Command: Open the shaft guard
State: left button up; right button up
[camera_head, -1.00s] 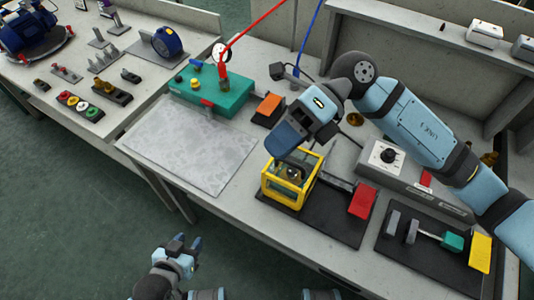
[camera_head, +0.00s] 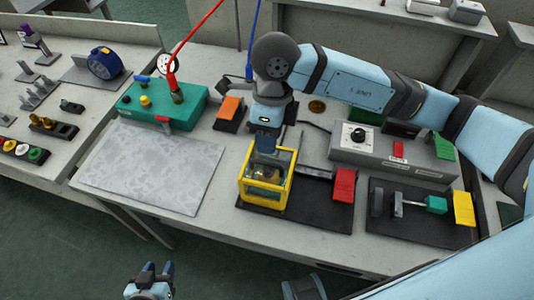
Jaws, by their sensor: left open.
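The shaft guard (camera_head: 248,197) is a yellow-framed box with clear panels. It stands upright over a brass-coloured part (camera_head: 266,174) on a black base plate (camera_head: 318,213). My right gripper (camera_head: 266,150) points down at the far top edge of the guard. Its fingertips are partly hidden there, so I cannot tell whether they touch the frame or how far apart they are. My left gripper (camera_head: 152,272) is open and empty, low at the bottom of the view, in front of the bench and away from the guard.
A red block (camera_head: 343,184) sits right of the guard. A grey control box (camera_head: 385,152) stands behind it. A green box (camera_head: 160,104) with red and blue cables and an orange block (camera_head: 229,110) are at left. The grey mat (camera_head: 150,167) is clear.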

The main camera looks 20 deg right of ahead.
aim_at(267, 162)
jog(key=f, duration=0.3)
jog(key=s+f, duration=0.1)
jog(key=f, duration=0.1)
jog(key=shift+a+f, duration=0.3)
jog(key=shift+a, duration=0.05)
jog(key=shift+w, duration=0.1)
grip_shut()
